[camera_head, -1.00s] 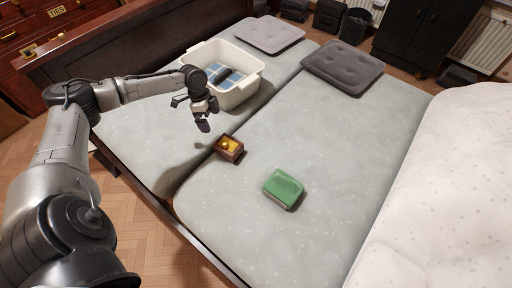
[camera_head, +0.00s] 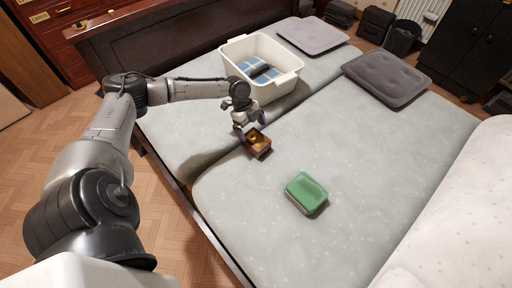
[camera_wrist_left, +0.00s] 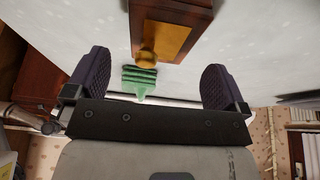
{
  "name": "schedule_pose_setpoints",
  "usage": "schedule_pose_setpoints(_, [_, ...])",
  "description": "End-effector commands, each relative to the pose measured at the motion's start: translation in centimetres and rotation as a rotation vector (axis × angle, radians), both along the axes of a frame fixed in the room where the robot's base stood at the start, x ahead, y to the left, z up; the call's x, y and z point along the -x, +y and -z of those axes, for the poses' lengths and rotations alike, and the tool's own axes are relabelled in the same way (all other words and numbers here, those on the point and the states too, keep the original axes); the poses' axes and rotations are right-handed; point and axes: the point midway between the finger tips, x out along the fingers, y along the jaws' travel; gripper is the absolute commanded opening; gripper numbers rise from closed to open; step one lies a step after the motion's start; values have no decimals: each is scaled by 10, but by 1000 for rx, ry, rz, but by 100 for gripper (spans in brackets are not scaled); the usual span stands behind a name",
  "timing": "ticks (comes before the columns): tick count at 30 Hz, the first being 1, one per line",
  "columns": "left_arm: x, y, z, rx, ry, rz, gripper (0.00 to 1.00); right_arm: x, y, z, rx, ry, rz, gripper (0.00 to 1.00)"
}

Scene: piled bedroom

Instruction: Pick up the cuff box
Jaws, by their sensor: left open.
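The small brown wooden box (camera_head: 261,151), which looks like the cuff box, sits on the pale mattress. It has a yellow-gold top face and a round gold piece. My left gripper (camera_head: 247,132) is open, just above and at the left side of the box, and partly covers it. In the left wrist view the box (camera_wrist_left: 180,12) is at the top centre, beyond the two dark, spread fingertips (camera_wrist_left: 155,78). Nothing is held between them. Whether a finger touches the box cannot be told. My right gripper is not in view.
A green block-like case (camera_head: 306,192) lies on the mattress in front and to the right. A white tub (camera_head: 285,92) with blue and dark things stands behind the gripper. Two grey cushions (camera_head: 386,80) lie farther back. The mattress right of the box is clear.

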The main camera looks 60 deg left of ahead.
Motion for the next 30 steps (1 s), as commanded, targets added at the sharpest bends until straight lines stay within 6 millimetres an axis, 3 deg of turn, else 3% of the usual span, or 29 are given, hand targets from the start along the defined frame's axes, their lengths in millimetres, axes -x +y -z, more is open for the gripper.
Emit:
schedule_pose_setpoints(8, [-2,-5,16,-1,0,-1,100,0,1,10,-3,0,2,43])
schedule_pose_setpoints(19, [-8,-19,57,0,0,0,100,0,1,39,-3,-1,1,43])
schedule_pose_setpoints(27, [-8,-21,58,-1,0,-2,100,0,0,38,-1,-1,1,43])
schedule_pose_setpoints(30, [-8,-21,58,-1,1,-2,91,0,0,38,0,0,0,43])
